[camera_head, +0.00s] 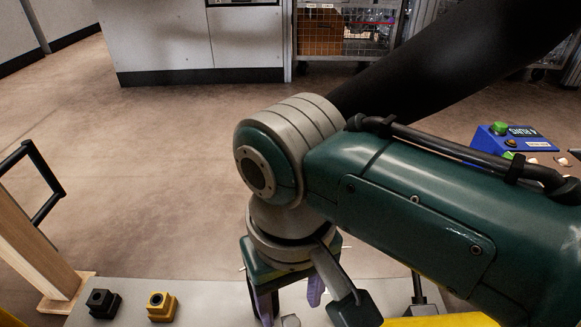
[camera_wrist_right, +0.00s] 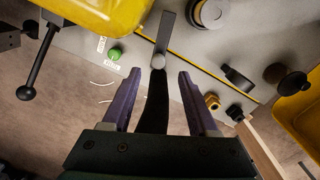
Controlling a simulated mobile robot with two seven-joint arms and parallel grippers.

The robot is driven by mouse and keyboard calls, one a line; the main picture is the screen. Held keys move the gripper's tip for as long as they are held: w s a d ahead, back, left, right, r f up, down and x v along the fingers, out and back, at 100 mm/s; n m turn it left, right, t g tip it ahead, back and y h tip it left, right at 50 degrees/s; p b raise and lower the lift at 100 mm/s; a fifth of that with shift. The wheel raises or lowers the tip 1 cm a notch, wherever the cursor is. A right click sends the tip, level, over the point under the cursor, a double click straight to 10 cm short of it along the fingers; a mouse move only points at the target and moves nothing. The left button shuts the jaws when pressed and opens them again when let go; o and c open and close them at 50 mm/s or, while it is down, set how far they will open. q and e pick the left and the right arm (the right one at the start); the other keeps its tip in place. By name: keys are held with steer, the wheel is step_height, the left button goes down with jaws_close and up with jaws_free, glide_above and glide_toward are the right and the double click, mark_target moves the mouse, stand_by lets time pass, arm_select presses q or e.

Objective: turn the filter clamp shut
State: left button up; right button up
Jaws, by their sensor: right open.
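My right gripper (camera_head: 292,308) points down over the grey panel (camera_head: 210,312) at the bottom of the head view. In the right wrist view the right gripper (camera_wrist_right: 159,72) is open, its purple fingers apart. A flat lever (camera_wrist_right: 167,28) with a round grey pivot, apparently the filter clamp, lies between and just beyond the fingertips. A dark strip (camera_wrist_right: 154,108) runs from the pivot back between the fingers. I cannot tell whether either finger touches it. In the head view the arm and gripper hide the clamp. My left gripper is not in view.
A green button (camera_wrist_right: 114,54), a black ball-ended lever (camera_wrist_right: 27,90) and a brass fitting (camera_wrist_right: 212,101) surround the clamp. Yellow housings (camera_wrist_right: 112,14) stand close by. Open floor lies beyond the panel.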

mark_target(293, 324)
step_height(293, 324, down, 6)
steer(key=b, duration=0.4)
steer(key=shift+w+d+r, duration=0.1)
steer(key=shift+r, duration=0.1)
steer(key=shift+r, duration=0.1)
steer(key=shift+c, duration=0.4)
jaws_close()
stand_by(0.5)
